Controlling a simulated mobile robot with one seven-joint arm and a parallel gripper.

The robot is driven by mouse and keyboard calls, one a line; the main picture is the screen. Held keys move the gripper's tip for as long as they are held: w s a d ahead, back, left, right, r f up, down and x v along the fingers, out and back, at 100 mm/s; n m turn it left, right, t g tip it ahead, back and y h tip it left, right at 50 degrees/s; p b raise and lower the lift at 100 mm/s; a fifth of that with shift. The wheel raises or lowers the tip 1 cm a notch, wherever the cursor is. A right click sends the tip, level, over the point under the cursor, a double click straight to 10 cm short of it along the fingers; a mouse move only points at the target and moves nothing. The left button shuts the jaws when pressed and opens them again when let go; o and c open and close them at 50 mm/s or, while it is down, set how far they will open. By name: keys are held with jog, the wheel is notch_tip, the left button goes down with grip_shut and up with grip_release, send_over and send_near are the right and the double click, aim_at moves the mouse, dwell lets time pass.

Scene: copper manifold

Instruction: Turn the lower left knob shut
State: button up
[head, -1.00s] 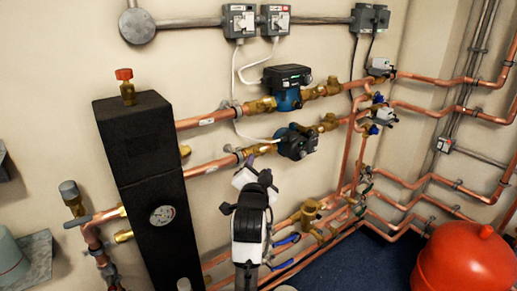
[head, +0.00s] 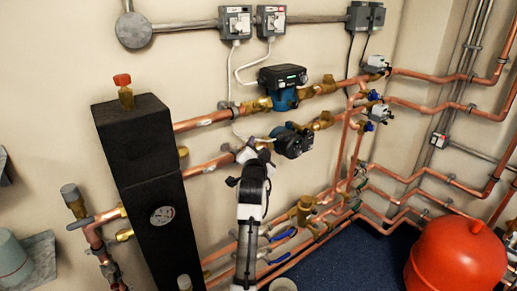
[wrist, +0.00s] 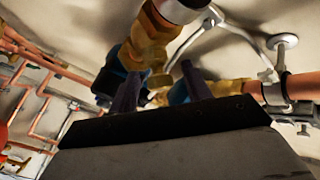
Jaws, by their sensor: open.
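My gripper (head: 257,146) is raised at the left side of the lower pump (head: 292,141), over the lower copper pipe's brass valve. It hides most of that valve, and the lower left knob is not clearly seen in the head view. In the wrist view my gripper (wrist: 162,88) has its two dark fingers apart. A small brass piece (wrist: 159,80), perhaps the knob, shows between them below a larger brass fitting (wrist: 150,38). I cannot tell whether the fingers touch it.
The upper pump (head: 284,83) and its pipe run just above my gripper. A tall black box (head: 146,165) stands to the left. Blue-handled valves (head: 283,233) sit low beside my arm. A red vessel (head: 455,258) stands at the right; blue floor lies between.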

jog(key=c, duration=1)
